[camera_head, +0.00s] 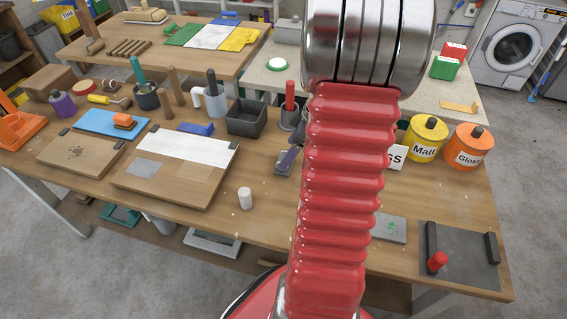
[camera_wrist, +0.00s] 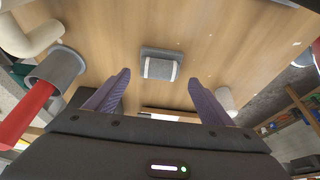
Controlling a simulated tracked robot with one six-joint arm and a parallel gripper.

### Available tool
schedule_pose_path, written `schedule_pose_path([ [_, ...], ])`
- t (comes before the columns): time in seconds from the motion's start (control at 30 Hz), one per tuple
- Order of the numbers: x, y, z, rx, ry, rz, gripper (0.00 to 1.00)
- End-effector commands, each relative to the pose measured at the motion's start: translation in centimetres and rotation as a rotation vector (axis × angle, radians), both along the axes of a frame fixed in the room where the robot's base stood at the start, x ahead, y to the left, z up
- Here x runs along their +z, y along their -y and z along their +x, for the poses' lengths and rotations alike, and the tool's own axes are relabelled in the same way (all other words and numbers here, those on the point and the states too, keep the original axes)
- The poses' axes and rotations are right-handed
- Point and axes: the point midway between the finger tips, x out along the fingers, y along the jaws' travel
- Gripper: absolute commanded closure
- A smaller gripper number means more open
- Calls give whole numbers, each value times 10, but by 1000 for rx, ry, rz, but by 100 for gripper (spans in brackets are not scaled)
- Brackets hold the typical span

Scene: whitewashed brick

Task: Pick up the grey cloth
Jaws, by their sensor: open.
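A small grey folded piece (camera_wrist: 160,65), which looks like the grey cloth, lies on the wooden bench. In the wrist view it is a darker grey pad with a lighter grey band, ahead of and between my fingertips. In the head view it shows partly (camera_head: 282,168), just left of my red arm. My gripper (camera_wrist: 160,78) is open, with its two purple fingers spread wider than the cloth and nothing between them. In the head view only one finger shows beside the arm; the rest is hidden. The height of the fingertips above the bench is hard to tell.
A grey cup with a red handle (camera_wrist: 55,68) stands left of the fingers in the wrist view. A white cylinder (camera_head: 245,198) stands nearby. A dark open box (camera_head: 246,118) and a board with white and grey sheets (camera_head: 190,185) lie left. Paint tins (camera_head: 425,140) stand right.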

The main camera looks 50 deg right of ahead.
Motion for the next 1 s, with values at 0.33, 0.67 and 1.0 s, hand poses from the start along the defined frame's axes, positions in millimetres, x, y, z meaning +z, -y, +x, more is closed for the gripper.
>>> schedule_pose_path([
  [0.33,-38,-8,14,2,-2,3,25],
  [0.67,-46,-8,17,0,0,1,25],
  [1.0,-45,-9,17,0,0,1,26],
])
